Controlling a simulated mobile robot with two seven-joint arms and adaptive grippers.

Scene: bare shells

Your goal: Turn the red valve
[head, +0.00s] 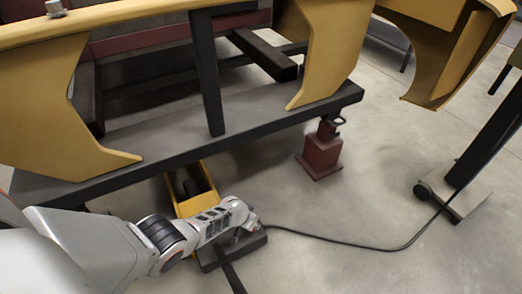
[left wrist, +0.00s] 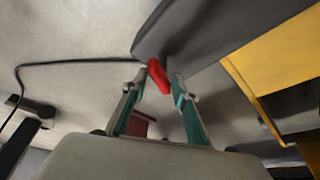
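The red valve (left wrist: 158,77) shows in the left wrist view as a small red handle on a dark grey body (left wrist: 190,35). My left gripper (left wrist: 160,80) has its two teal-and-grey fingers apart, with the red handle between the tips. The left fingertip is very close to the handle; a gap shows on the right side. I cannot tell whether either finger touches it. In the head view my left arm reaches down to a dark grey box (head: 262,240) on the floor, and the red handle is hidden there. My right gripper is not in view.
A black cable (head: 380,249) runs right across the floor from the box. A yellow container (head: 202,202) stands beside my wrist. A dark bench (head: 165,145) bearing yellow shells (head: 325,45) overhangs it. A red stand (head: 321,155) is behind. Floor to the right is mostly clear.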

